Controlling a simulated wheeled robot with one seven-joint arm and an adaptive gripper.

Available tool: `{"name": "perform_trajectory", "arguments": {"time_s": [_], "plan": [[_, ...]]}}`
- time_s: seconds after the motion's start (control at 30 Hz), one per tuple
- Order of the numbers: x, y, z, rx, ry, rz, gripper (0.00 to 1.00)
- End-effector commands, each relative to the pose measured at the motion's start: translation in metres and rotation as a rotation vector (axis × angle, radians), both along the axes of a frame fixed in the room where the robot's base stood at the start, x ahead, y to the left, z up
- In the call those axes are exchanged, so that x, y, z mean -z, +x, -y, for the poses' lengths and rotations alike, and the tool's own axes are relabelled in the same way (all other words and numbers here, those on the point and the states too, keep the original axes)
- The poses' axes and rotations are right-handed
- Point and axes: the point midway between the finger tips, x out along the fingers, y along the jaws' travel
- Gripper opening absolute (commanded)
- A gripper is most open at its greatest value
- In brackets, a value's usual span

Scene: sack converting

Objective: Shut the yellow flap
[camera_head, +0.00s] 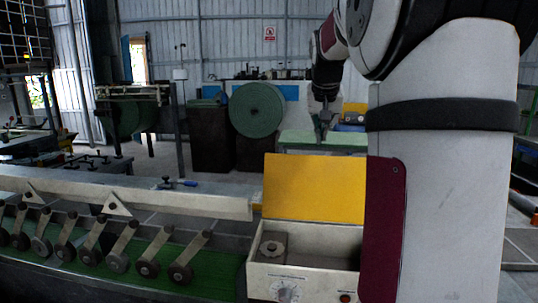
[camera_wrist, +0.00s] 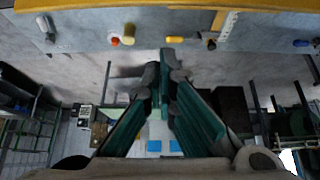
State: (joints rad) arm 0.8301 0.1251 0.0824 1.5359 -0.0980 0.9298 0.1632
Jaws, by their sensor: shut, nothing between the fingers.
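The yellow flap (camera_head: 314,188) stands raised at the back edge of a cream box (camera_head: 310,240). The box is open on top. My arm's maroon and white link hides the right end of the flap and box. My gripper (camera_head: 322,132) is in the air above and seemingly beyond the flap's top edge, apart from it in the picture. In the wrist view my gripper's green-sided fingers (camera_wrist: 164,80) are shut with nothing between them. A yellow strip (camera_wrist: 270,5) crosses the top of that view; I cannot tell whether it is the flap.
The box front carries a dial (camera_head: 287,292) and a red button (camera_head: 345,297). A roller conveyor with a green bed (camera_head: 110,270) and a pale rail (camera_head: 130,195) lies to the left. A green-topped table (camera_head: 300,138) and a green roll (camera_head: 257,110) stand behind.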

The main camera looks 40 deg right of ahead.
Motion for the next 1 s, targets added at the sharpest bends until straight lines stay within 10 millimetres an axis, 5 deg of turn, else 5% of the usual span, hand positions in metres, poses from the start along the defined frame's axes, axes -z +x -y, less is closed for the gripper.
{"name": "perform_trajectory", "arguments": {"time_s": [0.6, 1.0], "plan": [[0.083, 0.032, 0.039, -0.002, 0.002, -0.002, 0.00], [0.077, 0.008, 0.009, -0.002, -0.001, 0.000, 0.00]]}}
